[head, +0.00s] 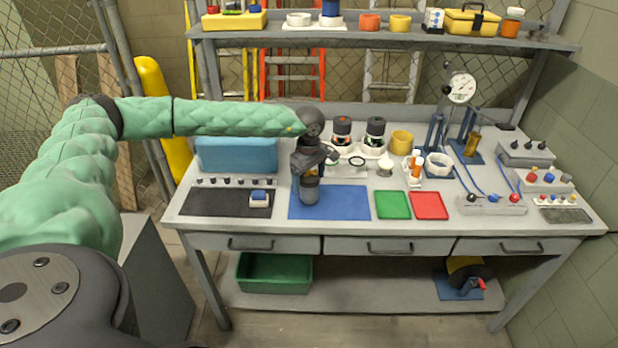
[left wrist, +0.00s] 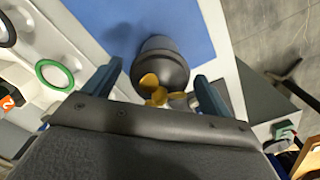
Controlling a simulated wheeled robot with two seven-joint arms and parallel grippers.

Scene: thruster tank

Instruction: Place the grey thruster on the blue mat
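The grey thruster (head: 309,191) appears to stand upright on the blue mat (head: 345,203), toward the mat's left part. In the left wrist view the thruster (left wrist: 160,65) shows its yellow propeller facing my gripper, with the blue mat (left wrist: 185,25) behind it. My left gripper (head: 311,168) is right above the thruster, pointing down. Its two fingers (left wrist: 158,88) are spread on either side of the thruster, with a visible gap beside it, so it looks open. My right gripper is in neither view.
A black mat (head: 225,203) with a small blue-and-white block (head: 260,198) lies left of the blue mat. Green (head: 393,205) and red (head: 429,206) trays lie to its right. A blue box (head: 237,154) and two black-topped units (head: 342,126) stand behind.

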